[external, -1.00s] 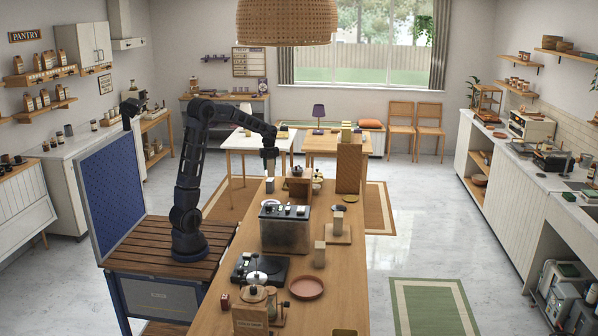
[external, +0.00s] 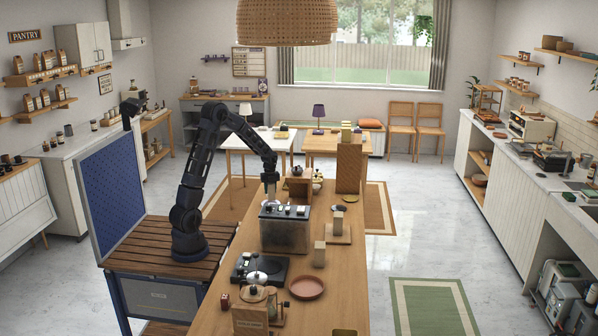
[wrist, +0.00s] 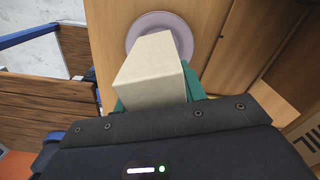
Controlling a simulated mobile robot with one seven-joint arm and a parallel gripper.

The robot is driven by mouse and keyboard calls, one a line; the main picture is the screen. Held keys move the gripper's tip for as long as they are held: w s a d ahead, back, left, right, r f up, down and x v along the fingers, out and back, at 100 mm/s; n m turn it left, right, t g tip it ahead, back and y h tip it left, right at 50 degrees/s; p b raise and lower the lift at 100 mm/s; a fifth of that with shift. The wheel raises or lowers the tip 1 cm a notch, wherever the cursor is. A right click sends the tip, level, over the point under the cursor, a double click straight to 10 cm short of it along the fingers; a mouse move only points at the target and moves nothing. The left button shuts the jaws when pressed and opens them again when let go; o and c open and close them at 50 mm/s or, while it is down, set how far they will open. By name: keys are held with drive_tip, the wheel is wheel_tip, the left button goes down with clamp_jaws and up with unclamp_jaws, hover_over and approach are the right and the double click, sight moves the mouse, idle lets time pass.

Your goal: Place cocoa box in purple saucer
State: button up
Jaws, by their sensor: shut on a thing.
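In the wrist view, my gripper (wrist: 158,94) is shut on a plain cream box, the cocoa box (wrist: 150,65), with teal fingers on either side of it. The purple saucer (wrist: 136,30), pale and round, lies on the wooden counter just beyond the box in this view. The box overlaps part of the saucer; its lower end is hidden, so I cannot tell whether they touch. In the external view, my gripper (external: 270,184) points down over the counter's left edge, behind the dark coffee machine. The box is too small there to make out clearly.
The dark machine (external: 285,228) stands in front of my gripper on the counter (external: 335,270). A wooden crate (external: 299,188) is close on the right, with a tall wooden board (external: 348,168) beyond. A terracotta dish (external: 307,287) lies nearer the camera.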

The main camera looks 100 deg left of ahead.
sight(270, 194)
drive_tip(key=shift+f, duration=1.7)
drive_tip(key=o, duration=1.1)
drive_tip(key=shift+f, duration=0.15)
drive_tip(key=shift+o, duration=0.2)
